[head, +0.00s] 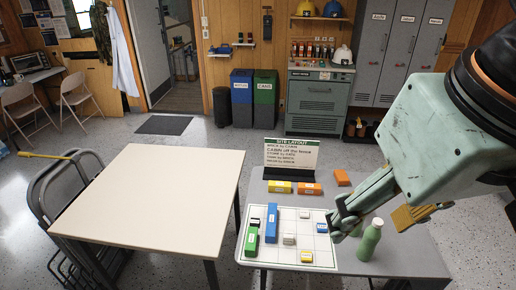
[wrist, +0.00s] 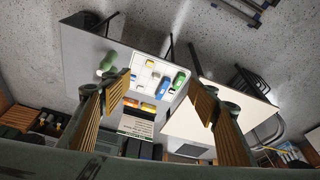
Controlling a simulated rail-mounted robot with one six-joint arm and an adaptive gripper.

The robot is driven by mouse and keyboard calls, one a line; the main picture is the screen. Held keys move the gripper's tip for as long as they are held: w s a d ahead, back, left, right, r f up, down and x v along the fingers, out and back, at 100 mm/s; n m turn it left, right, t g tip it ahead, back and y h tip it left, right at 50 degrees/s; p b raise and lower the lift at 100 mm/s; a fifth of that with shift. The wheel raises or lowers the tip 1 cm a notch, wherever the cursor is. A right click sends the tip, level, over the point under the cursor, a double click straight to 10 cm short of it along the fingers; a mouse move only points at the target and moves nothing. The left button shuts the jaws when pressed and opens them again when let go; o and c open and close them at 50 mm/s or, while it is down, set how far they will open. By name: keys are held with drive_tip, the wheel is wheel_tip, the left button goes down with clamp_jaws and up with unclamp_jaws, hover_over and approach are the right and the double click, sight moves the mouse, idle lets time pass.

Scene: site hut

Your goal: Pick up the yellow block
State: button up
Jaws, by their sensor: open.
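Two yellow blocks show. A longer yellow block (head: 280,187) with a pale label lies before the layout sign, left of an orange block (head: 308,189). A small yellow block (head: 306,257) with a pale top sits near the front edge of the white grid board (head: 244,262). My gripper (head: 372,220) is open and empty, above the right side of the grey table, right of the board and apart from both yellow blocks. In the wrist view its spread fingers (wrist: 163,82) frame the board and blocks.
A green bottle (head: 370,240) stands close below my gripper. The board also carries a green block (head: 251,241), a blue block (head: 271,226) and several small ones. The layout sign (head: 291,155) stands behind. A bare cream table (head: 150,205) is at the left.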

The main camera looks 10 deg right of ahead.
drive_tip(key=c, duration=0.5)
drive_tip(key=shift+w, duration=0.15)
drive_tip(key=w+r+m+g, duration=0.15)
drive_tip(key=w+m, duration=0.45)
drive_tip(key=w, duration=1.4)
drive_tip(key=w+f+m, duration=0.3)
drive_tip(key=w, duration=0.7)
drive_tip(key=w+f+m, duration=0.2)
drive_tip(key=w+f, duration=0.2)
drive_tip(key=w, duration=0.5)
drive_tip(key=w+d+f+m, duration=0.1)
drive_tip(key=w+f+m, duration=0.2)
drive_tip(key=w+f, duration=0.6)
drive_tip(key=w+f+m+g, duration=0.1)
drive_tip(key=w+f+m, duration=0.2)
drive_tip(key=w+f, duration=0.5)
drive_tip(key=w+d+f+m+g, duration=0.1)
drive_tip(key=w+f+m, duration=0.2)
drive_tip(key=w+f, duration=0.6)
drive_tip(key=shift+w+d+f+m+g, duration=0.1)
drive_tip(key=shift+f+m, duration=0.05)
drive_tip(key=shift+f, duration=1.05)
drive_tip(key=shift+w+d+f+m+g, duration=0.1)
drive_tip(key=shift+w+f, duration=0.05)
drive_tip(key=shift+f, duration=1.05)
drive_tip(key=shift+w+d+f+m+g, duration=0.1)
drive_tip(key=shift+f+m, duration=0.05)
drive_tip(key=shift+f, duration=1.05)
